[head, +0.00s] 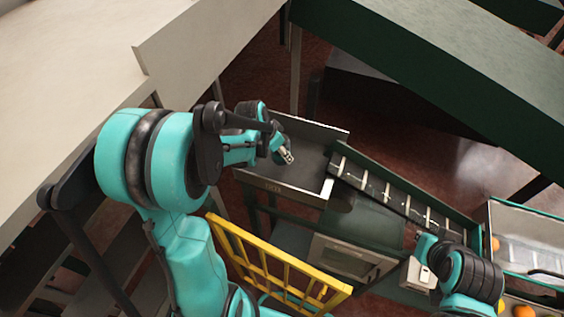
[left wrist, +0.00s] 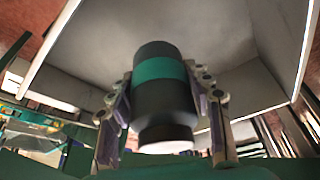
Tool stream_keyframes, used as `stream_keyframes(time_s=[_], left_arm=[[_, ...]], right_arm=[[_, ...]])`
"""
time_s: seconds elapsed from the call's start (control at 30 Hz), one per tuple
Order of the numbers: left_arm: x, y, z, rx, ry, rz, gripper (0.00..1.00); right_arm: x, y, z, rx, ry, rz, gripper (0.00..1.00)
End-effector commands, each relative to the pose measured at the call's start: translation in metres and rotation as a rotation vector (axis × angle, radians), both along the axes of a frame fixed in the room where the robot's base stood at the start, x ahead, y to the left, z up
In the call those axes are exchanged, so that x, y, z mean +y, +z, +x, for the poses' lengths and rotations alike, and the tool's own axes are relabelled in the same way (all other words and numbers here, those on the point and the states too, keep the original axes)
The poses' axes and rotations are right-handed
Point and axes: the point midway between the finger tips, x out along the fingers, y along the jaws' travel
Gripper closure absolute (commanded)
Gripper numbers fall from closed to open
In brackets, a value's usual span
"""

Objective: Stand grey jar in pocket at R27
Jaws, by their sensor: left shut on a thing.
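A dark grey jar (left wrist: 165,95) with a teal band and a paler end sits between the fingers of my left gripper (left wrist: 165,112) in the left wrist view. The fingers are shut on its sides. In the head view my left gripper (head: 287,156) is over the grey metal tray (head: 318,188); the jar is too small there to make out clearly. My right arm is at the lower right of the head view, and its fingers cannot be made out. No pocket marked R27 can be read in either view.
A slatted chute (head: 385,192) runs down rightward from the tray. A yellow rail (head: 270,262) stands in front. A crate (head: 525,215) and oranges (head: 523,311) are at the right. A pale beam (head: 195,45) crosses the upper left.

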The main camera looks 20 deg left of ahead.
Motion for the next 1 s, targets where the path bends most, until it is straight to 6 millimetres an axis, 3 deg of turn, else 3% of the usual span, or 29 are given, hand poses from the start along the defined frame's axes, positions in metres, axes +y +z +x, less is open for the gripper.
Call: stream_keyframes(time_s=[0.3, 0.77, 0.8, 0.87, 1.0], left_arm=[[0.0, -0.042, 0.0, 0.0, 0.0, 0.0, 0.85], [0.0, -0.05, 0.0, 0.0, 0.0, 0.0, 0.85], [0.0, -0.049, 0.0, 0.0, 0.0, 0.0, 0.39], [0.0, -0.049, 0.0, 0.0, 0.0, 0.0, 0.29], [0.0, -0.048, 0.0, 0.0, 0.0, 0.0, 0.29]], right_arm=[[0.0, -0.008, 0.0, 0.0, 0.0, 0.0, 1.0], [0.0, -0.013, 0.0, 0.0, 0.0, 0.0, 1.0], [0.0, -0.012, 0.0, 0.0, 0.0, 0.0, 1.0], [0.0, -0.012, 0.0, 0.0, 0.0, 0.0, 1.0], [0.0, -0.011, 0.0, 0.0, 0.0, 0.0, 1.0]])
